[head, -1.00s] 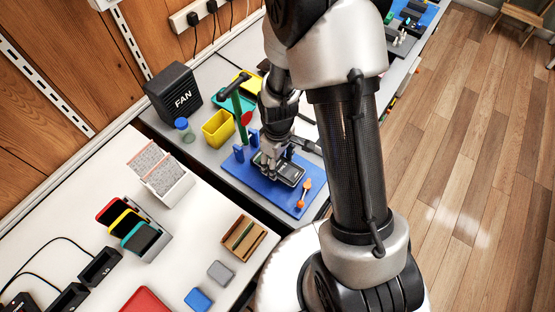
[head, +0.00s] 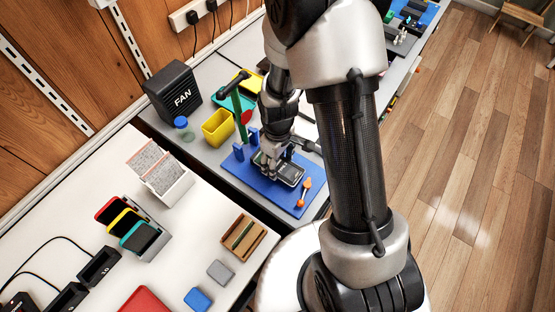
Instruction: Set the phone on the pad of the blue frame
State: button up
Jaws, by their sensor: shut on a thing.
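The blue frame (head: 266,187) lies on the grey bench, a flat blue base with upright posts along its back. The phone (head: 291,174) is a dark slab with a light edge, at the middle of the blue frame. My gripper (head: 268,172) points down over the left end of the phone and is shut on it. The gripper and arm cover part of the phone and the pad beneath it. I cannot tell whether the phone touches the pad. An orange tool (head: 304,192) is at the front right of the blue frame.
Behind the blue frame are a yellow bin (head: 217,128), a blue-capped jar (head: 184,129) and a black fan box (head: 173,92). A white bench at the left holds a card box (head: 177,188), a wooden tray (head: 259,243) and coloured phone holders. My arm hides the bench to the right.

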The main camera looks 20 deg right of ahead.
jog(key=o, duration=1.2)
jog(key=shift+o, duration=0.3)
jog(key=o, duration=0.3)
jog(key=shift+o, duration=0.2)
jog(key=shift+r+p, duration=0.6)
jog(key=shift+r, duration=0.15)
notch_tip(320, 180, up, 7)
jog(key=p, duration=0.5)
jog(key=shift+f, duration=0.15)
dwell(0.4)
